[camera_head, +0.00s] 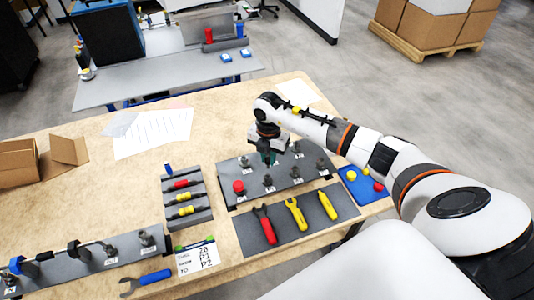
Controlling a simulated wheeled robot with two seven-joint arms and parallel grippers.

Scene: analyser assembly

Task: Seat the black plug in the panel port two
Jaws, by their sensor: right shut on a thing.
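My right gripper (268,142) comes in from the right and points down over the grey panel (229,172), toward its back edge. It is shut on a small dark piece that fits the black plug; the jaws and wrist hide most of it. The panel carries several dark round fittings with small white labels, and a red button (239,186) at its left. The labels are too small to read, so I cannot tell which is port two. I cannot tell whether the held piece touches a port. My left gripper is not in view.
In front of the panel, a dark mat (278,232) holds red-handled and yellow-handled tools. A grey rack (202,216) of screwdrivers stands left. A grey strip (92,268) with black connectors, a blue wrench (155,277) and a card (197,257) lie front left. A blue tray (362,195) sits right.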

